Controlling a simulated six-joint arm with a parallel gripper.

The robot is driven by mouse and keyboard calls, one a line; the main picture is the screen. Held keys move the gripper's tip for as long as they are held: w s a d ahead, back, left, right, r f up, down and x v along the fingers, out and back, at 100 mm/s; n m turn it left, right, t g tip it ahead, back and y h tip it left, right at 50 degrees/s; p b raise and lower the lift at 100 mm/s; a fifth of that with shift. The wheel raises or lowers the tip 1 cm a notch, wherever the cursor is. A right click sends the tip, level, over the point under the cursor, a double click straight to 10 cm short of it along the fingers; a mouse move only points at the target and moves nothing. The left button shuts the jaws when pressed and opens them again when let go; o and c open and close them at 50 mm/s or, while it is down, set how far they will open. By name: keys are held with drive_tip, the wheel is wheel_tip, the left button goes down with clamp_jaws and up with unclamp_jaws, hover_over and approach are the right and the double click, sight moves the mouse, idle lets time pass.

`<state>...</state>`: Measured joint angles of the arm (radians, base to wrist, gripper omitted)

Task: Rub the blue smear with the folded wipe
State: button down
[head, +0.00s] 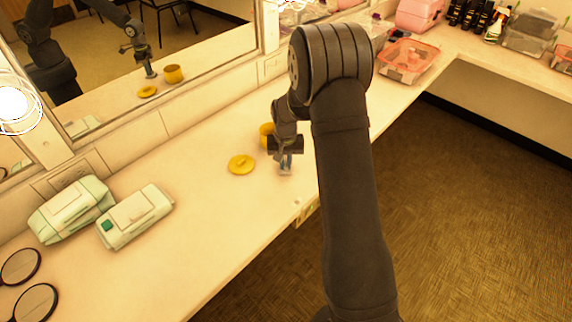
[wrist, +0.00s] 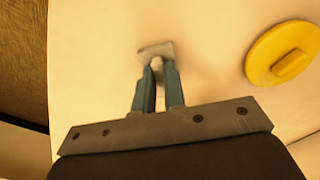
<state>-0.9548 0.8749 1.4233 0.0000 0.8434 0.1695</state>
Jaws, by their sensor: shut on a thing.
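My gripper (head: 286,170) is low over the counter, right of the yellow lid. In the wrist view its two blue-grey fingers (wrist: 159,75) are shut on the folded wipe (wrist: 155,49), a small pale grey-white piece at the fingertips. The wipe is at or just above the counter surface; I cannot tell if it touches. I cannot make out the blue smear in either view; it may be hidden under the wipe or gripper.
The yellow lid (head: 241,165) lies on the counter (head: 200,235), also in the wrist view (wrist: 284,62). A yellow pot (head: 266,131) stands behind my gripper. Two pale green cases (head: 137,217) are at left. The mirror (head: 205,45) runs behind; the counter's front edge is close.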

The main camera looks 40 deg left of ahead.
drive_tip(key=shift+a, duration=2.7)
drive_tip(key=shift+w, duration=0.75)
drive_tip(key=shift+d, duration=3.3)
drive_tip(key=shift+w+d, duration=0.2)
drive_tip(key=shift+d, duration=0.05)
drive_tip(key=shift+w+a, duration=0.15)
drive_tip(key=shift+w, duration=0.6)
drive_tip(key=shift+s+a, duration=0.1)
drive_tip(key=shift+a, duration=3.4)
wheel_tip(320, 180, up, 8)
